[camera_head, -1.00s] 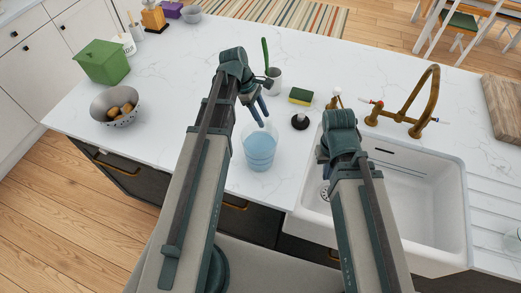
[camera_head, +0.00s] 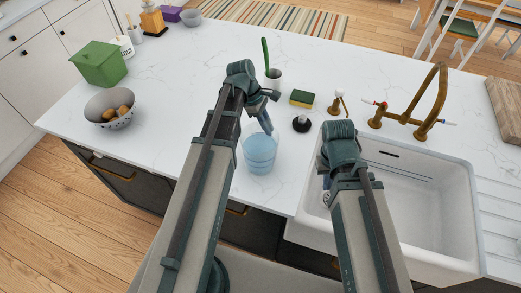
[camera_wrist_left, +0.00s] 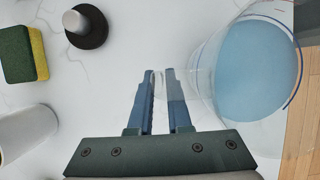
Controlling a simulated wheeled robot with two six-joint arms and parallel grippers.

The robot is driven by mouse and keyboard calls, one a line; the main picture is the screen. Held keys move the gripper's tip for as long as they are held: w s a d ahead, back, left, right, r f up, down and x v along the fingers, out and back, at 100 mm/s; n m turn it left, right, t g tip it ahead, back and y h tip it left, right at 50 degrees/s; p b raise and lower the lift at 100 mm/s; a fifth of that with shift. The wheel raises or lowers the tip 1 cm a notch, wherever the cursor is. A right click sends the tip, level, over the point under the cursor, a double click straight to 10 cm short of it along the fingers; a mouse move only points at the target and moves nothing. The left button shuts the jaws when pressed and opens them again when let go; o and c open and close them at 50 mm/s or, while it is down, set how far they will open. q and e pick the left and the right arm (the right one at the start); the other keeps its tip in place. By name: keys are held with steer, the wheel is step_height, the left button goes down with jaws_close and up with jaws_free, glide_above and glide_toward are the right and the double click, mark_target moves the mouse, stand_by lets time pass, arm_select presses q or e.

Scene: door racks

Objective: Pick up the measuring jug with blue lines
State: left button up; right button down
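The clear measuring jug (camera_head: 260,158) with blue lines and blue contents stands upright on the white counter near its front edge, left of the sink. My right gripper (camera_head: 325,182) is by the sink's left edge, mostly hidden behind my arm.
Behind the jug are a white cup (camera_head: 273,79) with a green brush, a sponge (camera_head: 302,98) and a black-based stopper (camera_head: 301,123). The sink (camera_head: 425,195) and brass tap (camera_head: 423,105) are right. A bowl (camera_head: 110,108) and green box (camera_head: 99,64) stand left.

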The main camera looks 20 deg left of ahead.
arm_select(q)
jaws_close()
stand_by(0.9)
steer(key=shift+r, duration=0.25)
arm_select(e)
steer(key=shift+r, duration=0.25)
